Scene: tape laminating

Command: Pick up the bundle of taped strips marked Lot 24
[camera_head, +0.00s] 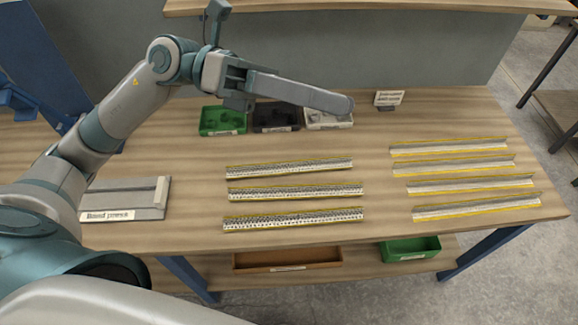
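No bundle with a readable Lot 24 mark shows. Three speckled black-and-white strips with yellow edges lie apart in a row on the table, such as the middle one (295,192). Several plainer pale strips with yellow edges lie at the right, such as the lowest one (476,207). My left gripper (240,86) is above the back of the table, clear of the strips. A long grey bar with a rounded end extends right from it; I cannot tell whether it is a finger or something held. My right gripper is not in view.
A green bin (222,121), a black bin (276,117) and a white bin (328,120) stand at the back. A small sign (388,98) stands right of them. A labelled grey press (125,198) sits left. An orange tray (287,259) and green bin (411,248) are below.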

